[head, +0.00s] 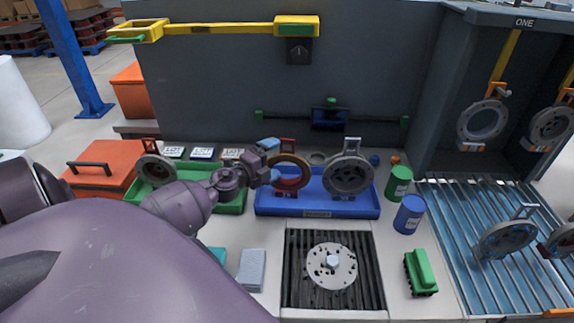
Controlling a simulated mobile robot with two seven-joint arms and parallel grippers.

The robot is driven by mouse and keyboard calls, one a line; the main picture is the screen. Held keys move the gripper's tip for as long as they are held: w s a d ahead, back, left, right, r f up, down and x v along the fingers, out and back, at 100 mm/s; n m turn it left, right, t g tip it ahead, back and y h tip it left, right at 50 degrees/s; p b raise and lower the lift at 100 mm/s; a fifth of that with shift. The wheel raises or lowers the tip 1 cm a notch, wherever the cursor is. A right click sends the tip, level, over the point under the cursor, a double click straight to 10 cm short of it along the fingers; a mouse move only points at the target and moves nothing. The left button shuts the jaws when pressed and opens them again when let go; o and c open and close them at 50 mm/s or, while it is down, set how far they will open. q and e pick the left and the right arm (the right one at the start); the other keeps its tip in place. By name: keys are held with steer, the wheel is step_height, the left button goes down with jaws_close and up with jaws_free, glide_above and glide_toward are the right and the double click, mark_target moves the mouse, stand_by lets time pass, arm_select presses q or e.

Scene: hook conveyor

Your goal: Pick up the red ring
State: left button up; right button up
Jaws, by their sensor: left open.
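The red ring (304,181) stands upright in the left part of the blue tray (318,206), with a red loop handle on top. My left gripper (272,160) is at the ring's left side with its fingers apart, one near the upper left of the rim and one lower down. It covers part of the ring's left edge. I cannot tell whether the fingers touch the ring. My right gripper does not show.
A dark grey wheel (348,176) stands close to the ring's right in the same tray. A green tray (230,201) with another wheel is at the left. Blue and green cans (409,214) stand right of the tray. A slatted plate with a metal disc (331,267) lies in front.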

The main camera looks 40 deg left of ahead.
arm_select(q)
steer(key=shift+w+d, duration=0.15)
steer(key=shift+w, duration=2.1)
steer(key=c, duration=1.5)
steer(key=shift+r, duration=0.15)
jaws_close()
